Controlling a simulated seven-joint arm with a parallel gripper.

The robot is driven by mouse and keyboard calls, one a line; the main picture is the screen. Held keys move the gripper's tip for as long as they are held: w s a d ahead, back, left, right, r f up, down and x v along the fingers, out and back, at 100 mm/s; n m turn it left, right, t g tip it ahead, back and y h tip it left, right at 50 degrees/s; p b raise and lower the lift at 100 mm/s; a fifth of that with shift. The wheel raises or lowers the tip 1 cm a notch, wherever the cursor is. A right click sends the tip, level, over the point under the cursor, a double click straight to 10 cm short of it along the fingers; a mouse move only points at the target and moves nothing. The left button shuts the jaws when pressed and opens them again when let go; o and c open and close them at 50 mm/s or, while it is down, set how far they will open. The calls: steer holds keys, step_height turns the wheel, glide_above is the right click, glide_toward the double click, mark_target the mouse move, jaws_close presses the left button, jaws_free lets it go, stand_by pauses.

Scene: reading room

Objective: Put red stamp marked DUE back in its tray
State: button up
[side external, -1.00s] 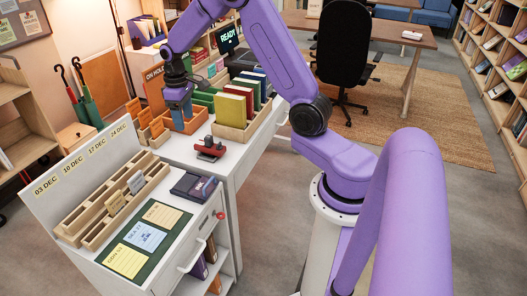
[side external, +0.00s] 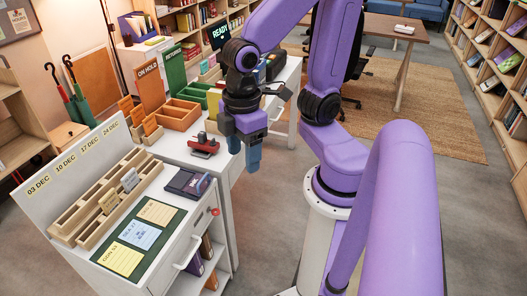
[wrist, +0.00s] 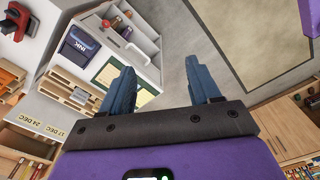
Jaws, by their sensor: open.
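A red tool with a dark base (side external: 204,146), which looks like a stamp, stands on the white desk; its lettering is not readable. It also shows at the upper left of the wrist view (wrist: 18,20). A small red round thing (side external: 215,211) shows at the cart's front side; I cannot tell what it is. My gripper (side external: 252,165) is open and empty, pointing down to the right of the red tool, past the desk's near edge. I cannot tell which tray belongs to the stamp.
A white cart (side external: 160,270) carries a dark ink pad (side external: 188,183), a wooden stepped rack (side external: 85,222) and a green mat with cards (side external: 140,240). Orange trays (side external: 178,113) stand behind the red tool. Open floor lies right of the desk.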

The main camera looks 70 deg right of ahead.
steer(key=shift+n, duration=0.6)
steer(key=s, duration=0.2)
steer(key=s+d, duration=0.1)
steer(key=s, duration=0.1)
steer(key=shift+d+f, duration=0.1)
steer(key=shift+f, duration=0.05)
stand_by(0.4)
